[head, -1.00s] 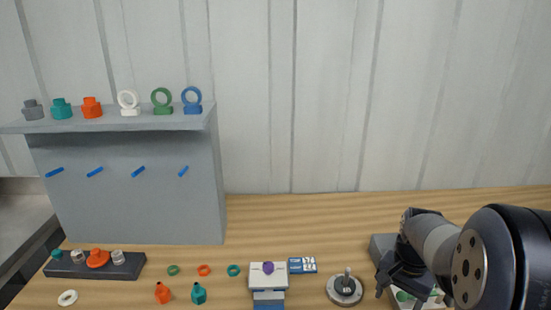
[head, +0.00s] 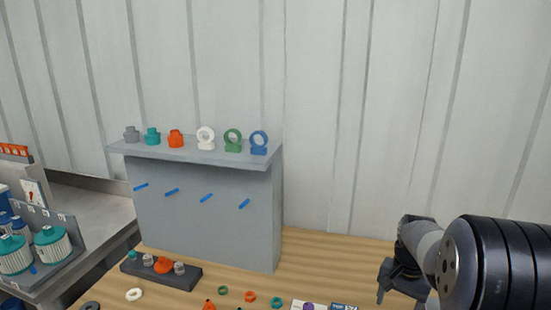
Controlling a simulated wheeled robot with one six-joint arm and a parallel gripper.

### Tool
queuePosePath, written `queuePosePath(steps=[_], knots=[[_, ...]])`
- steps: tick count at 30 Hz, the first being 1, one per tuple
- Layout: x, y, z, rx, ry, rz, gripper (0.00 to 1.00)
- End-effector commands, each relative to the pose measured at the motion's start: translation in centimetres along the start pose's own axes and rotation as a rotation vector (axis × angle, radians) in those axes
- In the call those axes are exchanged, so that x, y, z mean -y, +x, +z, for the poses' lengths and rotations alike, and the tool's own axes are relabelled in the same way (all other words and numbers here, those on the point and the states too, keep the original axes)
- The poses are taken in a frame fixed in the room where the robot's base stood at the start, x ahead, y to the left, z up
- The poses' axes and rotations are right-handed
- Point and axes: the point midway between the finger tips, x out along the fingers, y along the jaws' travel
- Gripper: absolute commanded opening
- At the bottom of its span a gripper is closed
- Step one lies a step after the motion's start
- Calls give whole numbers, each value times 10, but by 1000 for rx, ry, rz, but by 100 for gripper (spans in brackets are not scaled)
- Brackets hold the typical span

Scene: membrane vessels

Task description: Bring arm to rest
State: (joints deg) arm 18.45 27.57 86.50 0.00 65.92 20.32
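My gripper (head: 388,283) hangs at the lower right of the head view, above the wooden table (head: 345,250). My arm comes in from the right edge, and its large dark joint fills that corner. The gripper's fingers are dark and seen from the side, so I cannot tell whether they are apart. I see nothing held between them.
A grey shelf stand (head: 205,215) carries several fittings and rings on top and blue pegs in front. A dark rack (head: 160,272) with small parts stands before it. Small rings (head: 249,296) lie at the front. Teal-topped vessels (head: 52,246) stand at far left.

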Motion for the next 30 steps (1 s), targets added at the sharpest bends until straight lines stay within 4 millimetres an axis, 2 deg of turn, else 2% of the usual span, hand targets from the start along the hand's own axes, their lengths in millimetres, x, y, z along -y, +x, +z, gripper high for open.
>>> queuePosePath(steps=[1, 3, 11, 21, 30], knots=[[1, -6, -3, 0, -4, 0, 66], [1, 9, -2, 1, -4, 1, 66], [1, 36, -2, 4, -4, 1, 66], [1, 87, -2, 3, -4, 1, 66], [1, 100, -2, 1, -4, 0, 66]])
